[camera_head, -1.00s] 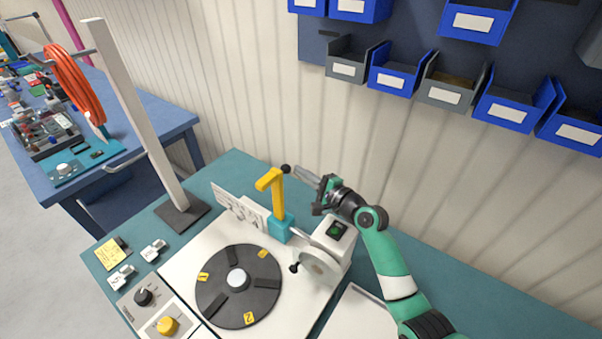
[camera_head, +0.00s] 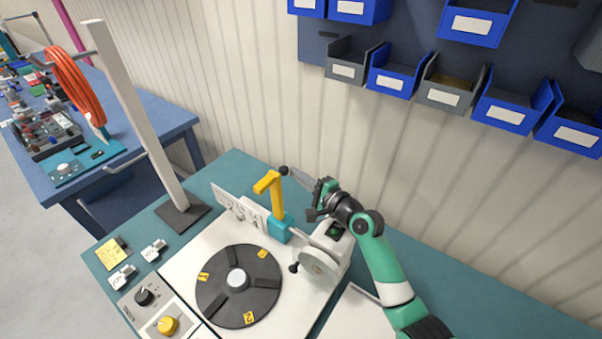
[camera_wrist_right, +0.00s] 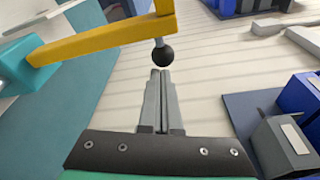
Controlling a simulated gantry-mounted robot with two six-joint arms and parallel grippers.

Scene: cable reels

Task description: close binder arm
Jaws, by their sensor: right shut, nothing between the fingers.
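The yellow binder arm (camera_head: 277,197) stands raised on its teal block (camera_head: 279,228), with a short bend at its top and a black ball knob (camera_head: 284,170). The arm (camera_wrist_right: 100,42) and the black knob (camera_wrist_right: 162,56) also show in the right wrist view. My right gripper (camera_head: 294,172) is shut and empty. Its fingertips (camera_wrist_right: 160,74) are just beside the knob; I cannot tell whether they touch it. My left gripper is not in view.
A black round turntable (camera_head: 238,285) lies on the white base plate in front of the binder. A white crank unit (camera_head: 322,262) stands right of the binder. A pale post (camera_head: 135,115) rises at the left. Blue and grey bins (camera_head: 395,75) hang on the wall behind.

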